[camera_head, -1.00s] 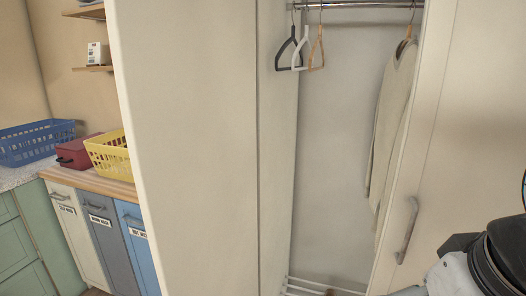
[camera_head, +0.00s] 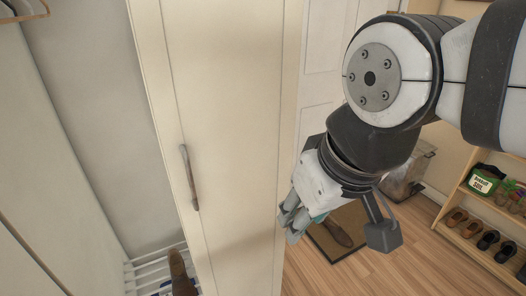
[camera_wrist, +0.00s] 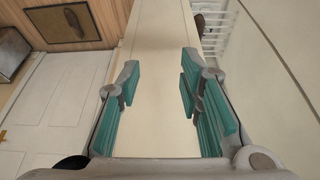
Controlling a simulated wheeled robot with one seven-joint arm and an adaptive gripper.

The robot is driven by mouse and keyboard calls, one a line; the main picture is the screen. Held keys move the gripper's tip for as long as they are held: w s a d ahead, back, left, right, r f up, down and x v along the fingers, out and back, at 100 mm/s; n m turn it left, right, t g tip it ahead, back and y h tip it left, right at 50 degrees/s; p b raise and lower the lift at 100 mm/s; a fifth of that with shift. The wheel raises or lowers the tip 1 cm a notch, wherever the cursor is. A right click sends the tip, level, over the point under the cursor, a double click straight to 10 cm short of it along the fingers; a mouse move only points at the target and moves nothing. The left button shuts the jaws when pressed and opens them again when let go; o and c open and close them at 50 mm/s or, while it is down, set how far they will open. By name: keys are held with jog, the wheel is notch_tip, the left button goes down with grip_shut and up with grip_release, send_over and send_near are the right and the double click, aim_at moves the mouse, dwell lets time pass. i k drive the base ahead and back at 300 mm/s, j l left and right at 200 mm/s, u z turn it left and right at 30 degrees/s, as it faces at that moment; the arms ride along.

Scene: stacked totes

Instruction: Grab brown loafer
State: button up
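A brown shoe (camera_head: 178,268) that looks like a loafer rests on the white slatted rack at the bottom of the wardrobe, and it also shows small at the top of the wrist view (camera_wrist: 199,23). A second brown shoe (camera_head: 337,232) lies on the doormat, partly hidden behind my gripper. My gripper (camera_head: 293,222) is beside the wardrobe door's outer side, apart from both shoes. In the wrist view my gripper (camera_wrist: 158,82) is open and empty, its teal-padded fingers wide apart with the pale door panel beyond them. I cannot tell which shoe is the task's loafer.
The open wardrobe door (camera_head: 225,130) with its handle (camera_head: 189,178) stands between my gripper and the white rack (camera_head: 150,262). A shoe shelf (camera_head: 456,196) with several shoes stands at right. The dark doormat (camera_head: 325,250) lies on open wood floor (camera_head: 385,265).

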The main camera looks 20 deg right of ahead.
aim_at(340, 236)
jog(key=z, duration=1.25)
jog(key=i+l+u, duration=0.1)
jog(key=i+l, duration=0.65)
jog(key=i, duration=0.2)
jog(key=i+l+u, duration=0.1)
jog(key=i+l, duration=0.7)
jog(key=i, duration=0.1)
